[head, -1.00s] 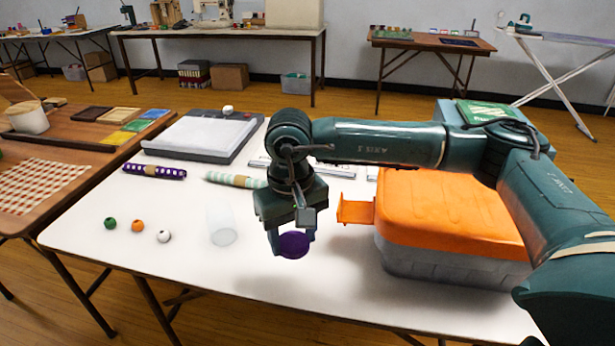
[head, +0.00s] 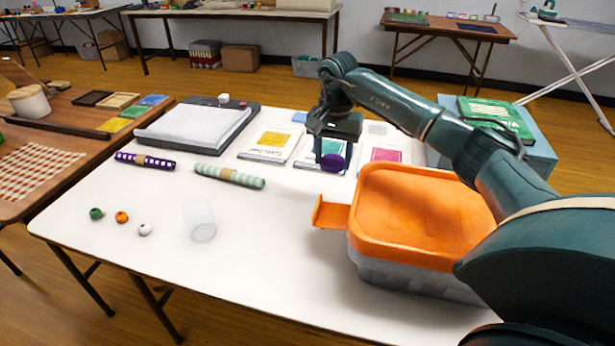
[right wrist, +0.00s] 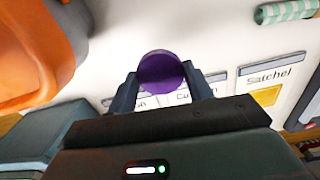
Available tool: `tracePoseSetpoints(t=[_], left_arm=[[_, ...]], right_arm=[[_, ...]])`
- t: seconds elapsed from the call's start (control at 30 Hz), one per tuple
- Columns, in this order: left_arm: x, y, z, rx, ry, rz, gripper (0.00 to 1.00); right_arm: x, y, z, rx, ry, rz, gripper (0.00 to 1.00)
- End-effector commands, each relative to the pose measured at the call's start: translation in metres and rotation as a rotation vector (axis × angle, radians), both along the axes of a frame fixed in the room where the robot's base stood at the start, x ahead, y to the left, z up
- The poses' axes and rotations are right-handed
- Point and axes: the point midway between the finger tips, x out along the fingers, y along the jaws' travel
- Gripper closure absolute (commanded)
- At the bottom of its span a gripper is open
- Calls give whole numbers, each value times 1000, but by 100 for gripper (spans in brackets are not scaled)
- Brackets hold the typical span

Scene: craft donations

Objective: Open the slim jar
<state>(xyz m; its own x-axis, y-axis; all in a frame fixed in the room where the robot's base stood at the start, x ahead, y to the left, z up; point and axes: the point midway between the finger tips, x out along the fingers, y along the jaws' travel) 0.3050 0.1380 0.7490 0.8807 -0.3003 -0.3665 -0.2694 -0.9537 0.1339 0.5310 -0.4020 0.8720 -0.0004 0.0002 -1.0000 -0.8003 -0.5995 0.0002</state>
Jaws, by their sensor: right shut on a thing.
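The slim jar (head: 200,220) is a clear, frosted cylinder standing on the white table, left of the orange-lidded box; no lid shows on it. My right gripper (head: 333,158) is shut on a round purple lid (head: 332,163), held over the cards at the far side of the table. The lid also shows between the two fingers in the right wrist view (right wrist: 161,73). The right gripper is well apart from the jar, behind it and to its right. My left gripper is not in view.
A box with an orange lid (head: 425,215) stands at the right. Several pattern cards (head: 268,146) lie at the back. Two fabric rolls (head: 229,176) and three beads (head: 121,217) lie left. A paper trimmer (head: 195,130) sits at the back left. The front table area is clear.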

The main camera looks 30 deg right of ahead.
Motion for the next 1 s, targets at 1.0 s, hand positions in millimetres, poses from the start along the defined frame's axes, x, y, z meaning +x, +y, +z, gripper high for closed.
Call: tracePoseSetpoints(t=[1.0], left_arm=[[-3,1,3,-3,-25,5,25]], right_arm=[[0,-3,-100,-1,-1,-13,77]])
